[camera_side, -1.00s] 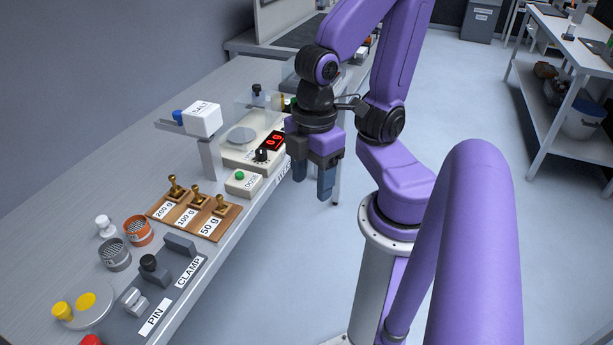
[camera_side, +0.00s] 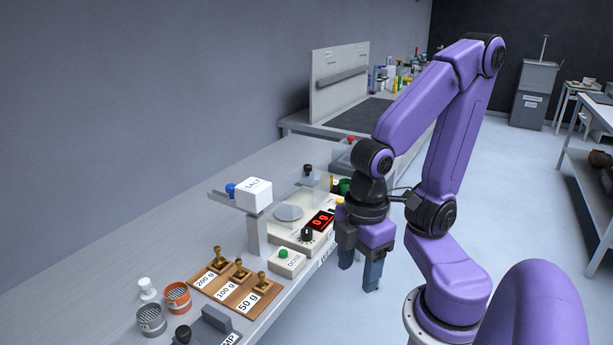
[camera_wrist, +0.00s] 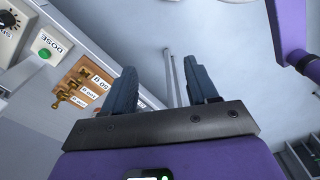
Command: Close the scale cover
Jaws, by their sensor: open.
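The scale (camera_side: 295,237) is a beige box on the bench with a round grey pan (camera_side: 289,212) and a red display (camera_side: 321,220) reading 0 g. Its clear cover (camera_side: 306,188) with a black knob (camera_side: 308,170) shows at the far side of the pan. The clear walls are faint, so I cannot tell its exact position. My gripper (camera_side: 360,275) is open and empty, fingers pointing down, to the right of the scale and past the bench's front edge. In the wrist view its two fingers (camera_wrist: 165,92) are apart over the floor.
A white SALT box (camera_side: 254,195) on a post stands left of the pan. The DOSE box with a green button (camera_side: 284,253) is in front. Brass weights sit on a wooden rack (camera_side: 228,290). Green and yellow items stand behind the display. Open floor lies right of the bench.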

